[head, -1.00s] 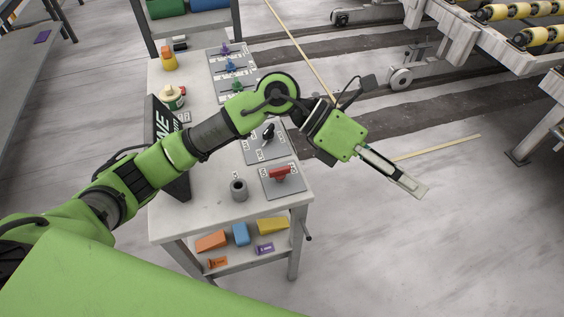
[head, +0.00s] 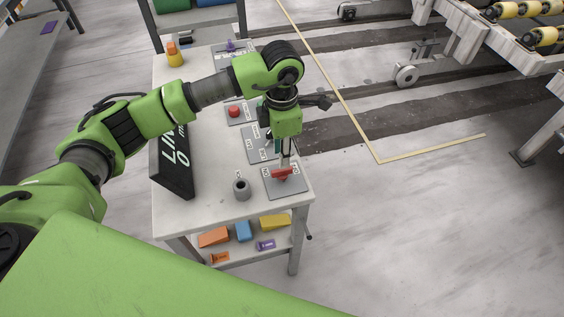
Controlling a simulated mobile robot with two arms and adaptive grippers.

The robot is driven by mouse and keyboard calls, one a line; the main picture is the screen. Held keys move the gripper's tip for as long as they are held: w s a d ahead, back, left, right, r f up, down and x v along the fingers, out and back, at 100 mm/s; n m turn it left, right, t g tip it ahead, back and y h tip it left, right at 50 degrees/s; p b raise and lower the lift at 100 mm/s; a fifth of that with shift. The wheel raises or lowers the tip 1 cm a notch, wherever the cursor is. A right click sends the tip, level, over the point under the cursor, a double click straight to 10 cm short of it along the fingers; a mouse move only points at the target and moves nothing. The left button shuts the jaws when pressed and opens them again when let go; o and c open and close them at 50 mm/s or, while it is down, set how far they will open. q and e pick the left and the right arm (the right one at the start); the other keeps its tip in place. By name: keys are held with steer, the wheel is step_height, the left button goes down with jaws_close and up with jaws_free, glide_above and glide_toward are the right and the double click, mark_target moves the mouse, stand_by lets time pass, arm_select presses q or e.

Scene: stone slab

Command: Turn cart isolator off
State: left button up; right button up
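A red handle (head: 283,174) sits on a grey plate (head: 290,189) at the front right corner of the cart top (head: 215,212). The plate's labels are too small to read, so I cannot confirm which control is the isolator. My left gripper (head: 285,163) points down right at the red handle, its fingers just above or touching it; I cannot tell which. Its fingers look thin and close together from here, and their gap is hidden. My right gripper is not in view.
Behind is a grey plate (head: 251,147) with a dark control partly hidden by my gripper, then a red button (head: 234,111). A grey cup-like cylinder (head: 241,189) stands left of the red handle. A black sign (head: 173,165) stands at the left edge. Coloured blocks (head: 273,222) lie on the lower shelf.

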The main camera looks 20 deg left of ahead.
mark_target(282, 172)
arm_select(q)
step_height(282, 172, down, 7)
steer(key=shift+r+p, duration=0.2)
steer(key=shift+p, duration=0.6)
jaws_close()
